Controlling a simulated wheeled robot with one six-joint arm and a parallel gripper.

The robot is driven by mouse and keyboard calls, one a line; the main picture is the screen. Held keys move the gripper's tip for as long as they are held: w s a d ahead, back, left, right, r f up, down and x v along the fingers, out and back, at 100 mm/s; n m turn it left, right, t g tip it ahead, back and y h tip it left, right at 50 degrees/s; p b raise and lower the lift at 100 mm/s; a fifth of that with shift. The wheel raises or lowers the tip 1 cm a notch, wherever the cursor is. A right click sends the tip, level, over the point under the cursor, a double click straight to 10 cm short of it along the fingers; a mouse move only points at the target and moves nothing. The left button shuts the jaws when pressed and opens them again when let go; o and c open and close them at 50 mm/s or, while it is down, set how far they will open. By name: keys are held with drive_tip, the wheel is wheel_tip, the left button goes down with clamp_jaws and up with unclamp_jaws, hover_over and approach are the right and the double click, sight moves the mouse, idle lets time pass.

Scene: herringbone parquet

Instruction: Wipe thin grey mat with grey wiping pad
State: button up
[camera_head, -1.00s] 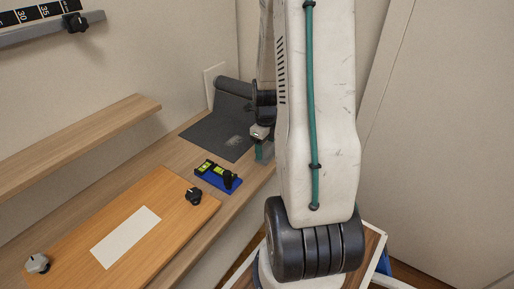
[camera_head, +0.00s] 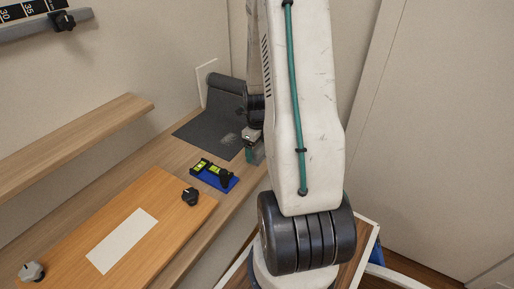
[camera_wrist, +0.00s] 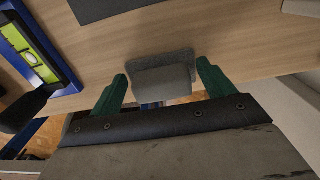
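The thin grey mat (camera_head: 215,128) lies on the wooden worktop near the back corner, with a rolled part at its far end and a pale smudge (camera_head: 229,139) on it. Its edge shows at the top of the wrist view (camera_wrist: 100,8). The grey wiping pad (camera_wrist: 162,74) is at the worktop's front edge in the wrist view, lying between the green fingers of my gripper (camera_wrist: 163,80). Narrow gaps seem to show between pad and fingers, so the gripper looks open around it. In the head view my gripper (camera_head: 254,148) is beside the mat's right edge; my arm partly hides it.
A blue tray with a green-and-black level (camera_head: 213,175) lies just in front of the mat. An orange-brown board (camera_head: 165,215) with a white rectangle and knobs is nearer. A wooden shelf (camera_head: 80,145) runs along the left wall.

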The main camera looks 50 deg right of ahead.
drive_tip(key=shift+r, duration=0.1)
drive_tip(key=shift+n, duration=0.3)
drive_tip(key=r, duration=0.8)
drive_tip(key=shift+w, duration=0.25)
drive_tip(key=a+r+n, duration=1.4)
drive_tip(key=a+n, duration=0.1)
drive_tip(key=a, duration=0.2)
drive_tip(key=s+a+r+n, duration=0.3)
drive_tip(key=s+a+n, duration=0.3)
drive_tip(key=n, duration=0.3)
drive_tip(key=s+a+r+n+t, duration=0.1)
drive_tip(key=s+a+r+n, duration=0.3)
drive_tip(key=s+a+n, duration=0.3)
drive_tip(key=n, duration=0.3)
drive_tip(key=shift+a+r+n, duration=0.15)
drive_tip(key=shift+a+n, duration=0.05)
drive_tip(key=shift+n, duration=0.1)
drive_tip(key=shift+o, duration=0.5)
